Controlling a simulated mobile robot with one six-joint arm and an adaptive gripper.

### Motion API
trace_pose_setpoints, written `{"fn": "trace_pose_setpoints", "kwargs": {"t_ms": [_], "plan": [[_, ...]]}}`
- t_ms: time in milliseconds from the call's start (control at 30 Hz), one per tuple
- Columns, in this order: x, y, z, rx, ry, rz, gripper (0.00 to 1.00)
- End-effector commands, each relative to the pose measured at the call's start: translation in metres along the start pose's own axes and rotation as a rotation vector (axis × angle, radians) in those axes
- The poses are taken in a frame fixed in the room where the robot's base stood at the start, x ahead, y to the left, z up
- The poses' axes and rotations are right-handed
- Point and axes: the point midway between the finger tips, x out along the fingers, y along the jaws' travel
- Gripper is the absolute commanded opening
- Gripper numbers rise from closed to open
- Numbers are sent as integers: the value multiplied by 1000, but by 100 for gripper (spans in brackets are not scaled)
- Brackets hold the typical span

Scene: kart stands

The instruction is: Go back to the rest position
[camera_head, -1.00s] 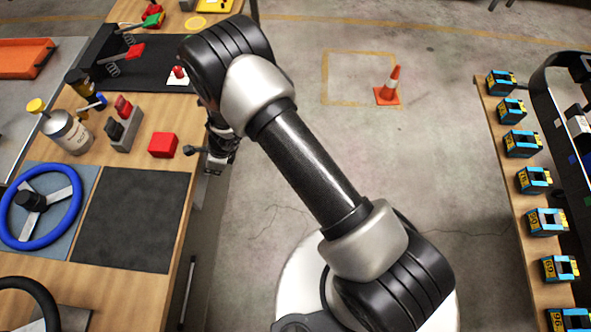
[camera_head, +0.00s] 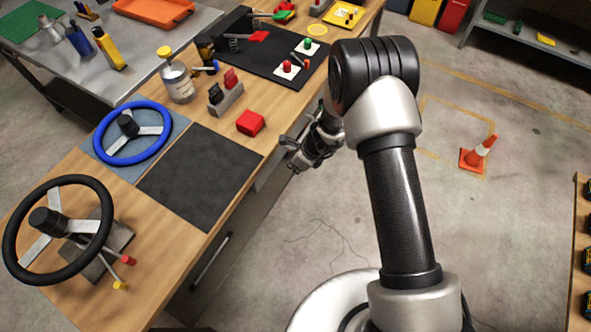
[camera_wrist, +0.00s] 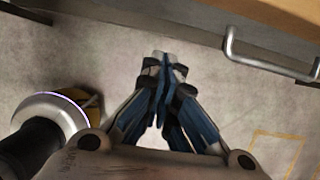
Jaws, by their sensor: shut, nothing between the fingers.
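My gripper (camera_head: 297,157) hangs beside the right edge of the wooden bench (camera_head: 215,255) in the head view, over open floor. In the wrist view my gripper (camera_wrist: 165,62) points down at the concrete with its fingertips together and nothing between them. My arm stands upright in the middle right of the head view, its forearm bent down behind the elbow. The part of the forearm behind the elbow is hidden.
The bench holds a blue steering wheel (camera_head: 93,141), a black one (camera_head: 18,256), a dark mat (camera_head: 200,176) and a red block (camera_head: 250,122). A drawer handle (camera_wrist: 232,50) is close to my gripper.

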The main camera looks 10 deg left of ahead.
Motion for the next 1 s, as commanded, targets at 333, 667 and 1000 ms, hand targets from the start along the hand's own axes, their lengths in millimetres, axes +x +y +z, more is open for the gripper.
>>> {"fn": "trace_pose_setpoints", "kwargs": {"t_ms": [333, 667, 1000], "plan": [[-71, -1, 2, 1, -1, -4, 0], [-81, -1, 1, 0, 0, -3, 0], [-159, -12, 30, -257, -67, -39, 0]]}}
